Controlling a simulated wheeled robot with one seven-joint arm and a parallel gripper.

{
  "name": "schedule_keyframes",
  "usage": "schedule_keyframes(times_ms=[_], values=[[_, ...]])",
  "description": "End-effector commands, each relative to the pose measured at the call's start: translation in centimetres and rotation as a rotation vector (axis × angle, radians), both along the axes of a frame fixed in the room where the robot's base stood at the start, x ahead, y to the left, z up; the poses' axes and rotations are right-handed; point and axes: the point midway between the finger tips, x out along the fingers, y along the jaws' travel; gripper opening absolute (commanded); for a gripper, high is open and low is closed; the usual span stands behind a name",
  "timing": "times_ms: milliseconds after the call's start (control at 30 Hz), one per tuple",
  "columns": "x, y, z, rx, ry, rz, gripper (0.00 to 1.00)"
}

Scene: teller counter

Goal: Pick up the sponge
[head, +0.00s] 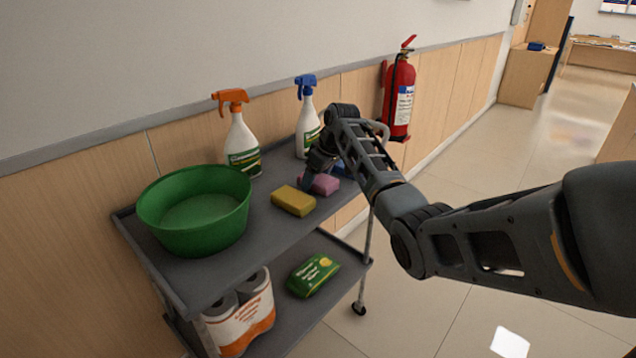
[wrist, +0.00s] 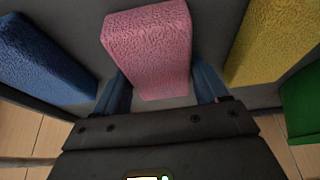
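A pink sponge (head: 325,184) lies on the top shelf of the grey cart, between a yellow sponge (head: 293,201) and a blue sponge (head: 341,170). In the wrist view the pink sponge (wrist: 150,45) is in the upper middle, the blue sponge (wrist: 42,62) at left and the yellow sponge (wrist: 272,42) at right. My gripper (wrist: 161,88) is open, with one blue finger towards each side of the pink sponge's near end. The head view shows my gripper (head: 308,181) low at the pink sponge, pointing down. Finger contact cannot be told.
A green basin (head: 165,237) stands on the left of the cart's top shelf (head: 262,236). Two spray bottles, one orange-topped (head: 242,145) and one blue-topped (head: 308,125), stand along the wall. A green pack (head: 313,275) and paper rolls (head: 240,318) are below. A fire extinguisher (head: 399,98) hangs behind.

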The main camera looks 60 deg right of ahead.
Motion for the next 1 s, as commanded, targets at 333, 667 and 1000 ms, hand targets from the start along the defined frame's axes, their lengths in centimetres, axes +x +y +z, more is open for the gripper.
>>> schedule_keyframes(times_ms=[333,667,1000], values=[[0.0,0.0,-0.1,0.001,0.001,0.000,0.43],[0.0,0.0,1.5,-0.002,-0.002,0.001,0.43],[-2.5,-3.6,6.8,-0.002,-0.002,-0.004,0.43]])
